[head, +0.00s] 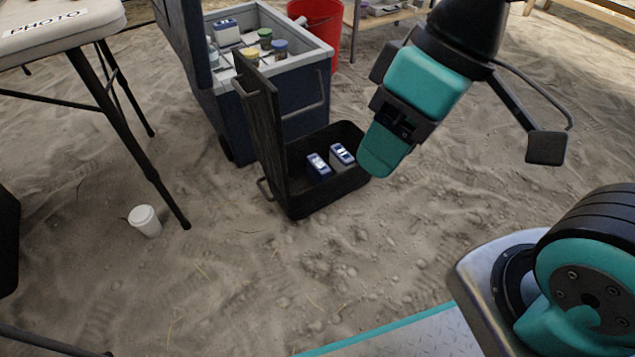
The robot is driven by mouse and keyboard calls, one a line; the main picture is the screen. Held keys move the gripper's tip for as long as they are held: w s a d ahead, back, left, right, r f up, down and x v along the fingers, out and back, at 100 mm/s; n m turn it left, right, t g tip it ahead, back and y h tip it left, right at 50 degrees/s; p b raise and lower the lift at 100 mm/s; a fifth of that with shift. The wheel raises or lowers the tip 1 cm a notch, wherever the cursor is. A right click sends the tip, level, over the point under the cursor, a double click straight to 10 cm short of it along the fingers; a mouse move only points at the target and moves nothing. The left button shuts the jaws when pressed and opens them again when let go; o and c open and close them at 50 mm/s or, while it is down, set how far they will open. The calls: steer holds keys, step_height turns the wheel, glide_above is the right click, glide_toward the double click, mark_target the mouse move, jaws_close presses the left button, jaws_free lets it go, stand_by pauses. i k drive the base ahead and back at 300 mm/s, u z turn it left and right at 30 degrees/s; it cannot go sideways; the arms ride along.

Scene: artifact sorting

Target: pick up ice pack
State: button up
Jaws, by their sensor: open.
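Two small blue blocks with white tops, one on the left (319,165) and one on the right (342,154), stand side by side in an open black case (315,207) on the sand. A similar blue-and-white block (227,31) lies in the open cooler (262,80) behind. I cannot tell for certain which of these is the ice pack. My gripper (379,160) points down in the air by the case's right end. It is open, with nothing visible in it; its near side hides the space between the fingers.
The case's raised lid (262,125) stands on its left side. The cooler also holds several jars. A red bucket (322,25) is behind it. A white cup (145,221) lies near a folding table (60,28). The sand in front of the case is clear.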

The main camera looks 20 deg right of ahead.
mark_target(340, 160)
steer(key=u, duration=0.35)
steer(key=k, duration=0.85)
steer(key=z, duration=0.35)
steer(key=i, duration=0.55)
steer(key=z, duration=1)
steer(key=i, duration=1.55)
steer(key=u, duration=0.9)
steer(key=i, duration=0.4)
steer(key=u, duration=0.25)
